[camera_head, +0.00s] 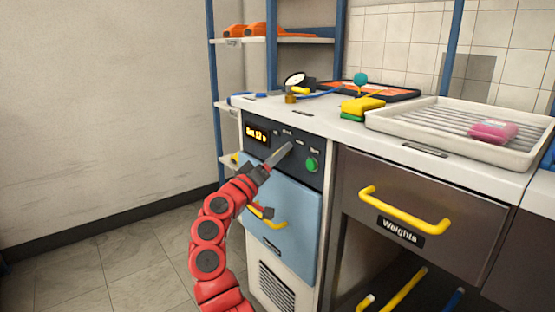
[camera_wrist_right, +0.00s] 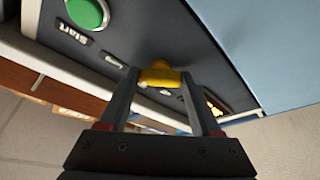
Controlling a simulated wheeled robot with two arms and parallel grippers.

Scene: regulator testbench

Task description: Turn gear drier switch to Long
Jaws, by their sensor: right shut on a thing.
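The gear drier's dark control panel (camera_head: 268,125) is on the front of the bench, above a light blue door (camera_head: 285,205). My right gripper (camera_head: 286,150) reaches up to the panel between the lit display (camera_head: 257,134) and the green button (camera_head: 312,165). In the right wrist view, a yellow switch knob (camera_wrist_right: 160,77) sits between the fingertips of my right gripper (camera_wrist_right: 158,74), which is shut on it. The gripper hides the knob in the head view. The small labels around the knob are too blurred to read. My left gripper is not in view.
A yellow door handle (camera_head: 268,219) is just below my right arm. To the right is the Weights drawer (camera_head: 410,215) with its yellow handle (camera_head: 405,209). Open floor lies left.

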